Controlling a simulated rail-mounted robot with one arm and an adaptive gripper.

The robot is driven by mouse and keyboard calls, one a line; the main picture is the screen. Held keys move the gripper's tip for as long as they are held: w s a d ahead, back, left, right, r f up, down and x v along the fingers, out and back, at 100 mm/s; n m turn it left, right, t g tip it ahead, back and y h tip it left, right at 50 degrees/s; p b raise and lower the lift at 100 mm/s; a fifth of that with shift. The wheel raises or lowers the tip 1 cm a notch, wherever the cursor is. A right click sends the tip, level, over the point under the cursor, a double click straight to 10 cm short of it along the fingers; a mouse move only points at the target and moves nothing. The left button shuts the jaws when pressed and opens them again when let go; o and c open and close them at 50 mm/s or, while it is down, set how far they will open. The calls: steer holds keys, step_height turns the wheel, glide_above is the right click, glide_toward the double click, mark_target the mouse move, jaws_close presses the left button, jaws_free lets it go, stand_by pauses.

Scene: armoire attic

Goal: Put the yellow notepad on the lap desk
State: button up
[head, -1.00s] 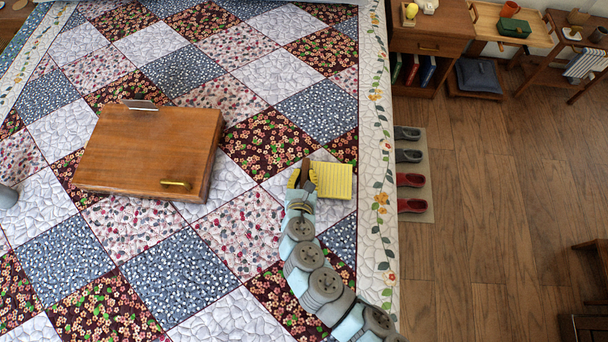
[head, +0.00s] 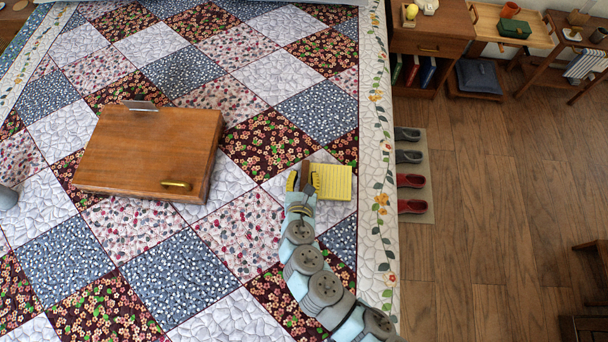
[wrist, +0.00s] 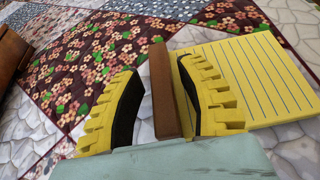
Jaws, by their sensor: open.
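The yellow notepad (head: 334,182) is a lined square pad lying flat on the quilt, right of my gripper (head: 304,180); the wrist view shows it at the right (wrist: 255,75). My gripper's two yellow-and-black fingers are apart in the wrist view (wrist: 160,70). A brown upright bar (wrist: 163,92) stands between them, beside the pad's left edge; I cannot tell whether it is joined to the pad. The right finger covers part of the pad's left side. The lap desk (head: 145,150) is a brown wooden slab with a metal clip and brass handle, lying to the left, its top empty.
The patchwork quilt (head: 215,275) is mostly clear between the lap desk and notepad. A grey object (head: 7,197) sits at the left edge. A wooden nightstand (head: 430,45) stands beyond the bed at upper right. Slippers lie on a floor mat (head: 414,213).

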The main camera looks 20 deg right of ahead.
steer(key=v, duration=1.1)
steer(key=o, duration=0.3)
steer(key=shift+s+a, duration=0.1)
steer(key=shift+s, duration=0.1)
